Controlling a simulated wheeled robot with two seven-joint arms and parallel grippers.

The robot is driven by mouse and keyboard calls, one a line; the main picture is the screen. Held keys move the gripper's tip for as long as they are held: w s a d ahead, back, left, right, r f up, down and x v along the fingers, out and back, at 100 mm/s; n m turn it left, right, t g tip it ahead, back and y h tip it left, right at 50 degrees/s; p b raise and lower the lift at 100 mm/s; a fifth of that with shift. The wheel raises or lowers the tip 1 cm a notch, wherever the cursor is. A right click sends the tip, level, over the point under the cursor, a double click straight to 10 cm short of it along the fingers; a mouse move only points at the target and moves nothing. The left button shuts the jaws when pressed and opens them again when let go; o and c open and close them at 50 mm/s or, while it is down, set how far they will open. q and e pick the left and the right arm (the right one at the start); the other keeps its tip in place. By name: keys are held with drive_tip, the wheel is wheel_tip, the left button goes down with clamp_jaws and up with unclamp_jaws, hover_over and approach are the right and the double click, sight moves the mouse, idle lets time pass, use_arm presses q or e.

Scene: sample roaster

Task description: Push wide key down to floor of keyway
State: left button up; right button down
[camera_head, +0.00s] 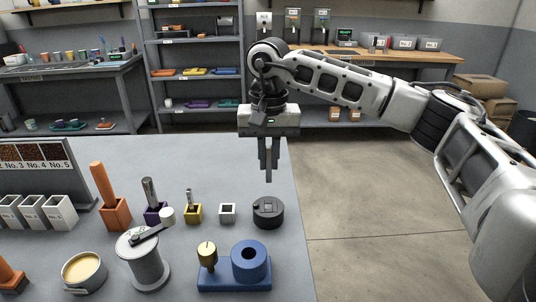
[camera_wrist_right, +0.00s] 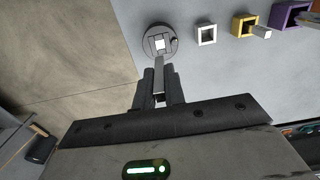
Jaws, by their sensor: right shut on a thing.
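My right gripper (camera_head: 268,172) is shut on a slim grey bar, which I take to be the wide key (camera_wrist_right: 159,78). The bar points down from between the fingers in the right wrist view. A round dark block (camera_head: 268,214) with openings in its top, likely the one with the keyway, stands on the table below the gripper. It also shows in the right wrist view (camera_wrist_right: 149,39), with a pale square on its top near the bar's far end. In the head view the fingertips are above the block, with a gap. The keyway's floor is hidden. My left gripper is out of view.
A small white square holder (camera_head: 227,213) stands empty left of the block. Yellow (camera_head: 193,215), purple (camera_head: 153,217) and orange (camera_head: 117,215) holders with upright pieces stand further left. A blue stand (camera_head: 235,283) is in front. The table's right edge is close.

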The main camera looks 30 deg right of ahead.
sight(268, 181)
drive_tip(key=shift+f+b, duration=0.85)
drive_tip(key=shift+f, duration=0.35)
drive_tip(key=shift+f+b, duration=1.1)
drive_tip(key=shift+f, duration=0.55)
use_arm(q)
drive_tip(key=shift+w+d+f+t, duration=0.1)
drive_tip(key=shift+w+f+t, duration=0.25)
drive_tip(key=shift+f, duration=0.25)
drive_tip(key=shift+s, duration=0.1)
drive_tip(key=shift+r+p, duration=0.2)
drive_tip(key=shift+p, duration=0.1)
